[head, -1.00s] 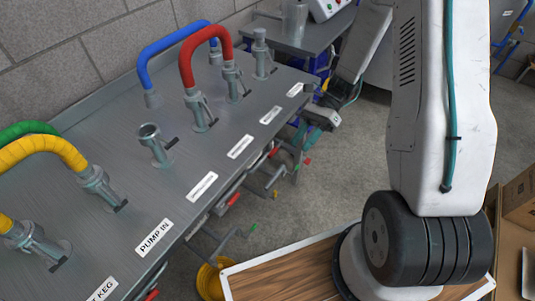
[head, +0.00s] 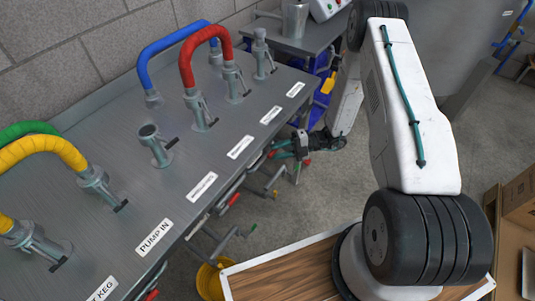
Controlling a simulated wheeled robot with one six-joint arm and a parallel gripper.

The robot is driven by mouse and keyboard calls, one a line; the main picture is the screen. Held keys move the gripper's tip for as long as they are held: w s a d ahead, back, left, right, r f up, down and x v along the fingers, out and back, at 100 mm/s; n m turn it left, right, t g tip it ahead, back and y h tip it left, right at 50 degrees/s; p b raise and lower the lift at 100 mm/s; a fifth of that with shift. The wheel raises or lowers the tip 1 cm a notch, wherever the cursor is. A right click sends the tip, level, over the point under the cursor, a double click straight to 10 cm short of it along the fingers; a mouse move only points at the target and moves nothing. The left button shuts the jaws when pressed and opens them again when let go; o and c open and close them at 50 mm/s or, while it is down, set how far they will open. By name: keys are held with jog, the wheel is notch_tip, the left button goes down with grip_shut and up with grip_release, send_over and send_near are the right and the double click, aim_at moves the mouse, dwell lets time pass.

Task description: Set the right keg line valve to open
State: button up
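The steel bench (head: 130,190) fills the left of the head view. Several line valves with coloured handle tips hang below its front edge, such as a red-tipped handle (head: 233,199) and a green-tipped one (head: 252,228). Their labels on the bench top are partly too small to read, so I cannot tell which valve is the right keg line one. My gripper (head: 282,149), with teal parts, is at the front edge near the far right valves, beside red and green tips (head: 306,163). I cannot tell whether its fingers touch a handle.
Red (head: 203,38), blue (head: 170,42) and yellow (head: 45,146) hoses arch over couplings on the bench. A yellow bucket (head: 208,281) stands on the floor below. Cardboard boxes (head: 520,205) are at the right.

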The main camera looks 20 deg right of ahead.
jog(key=shift+x, duration=2.2)
grip_shut()
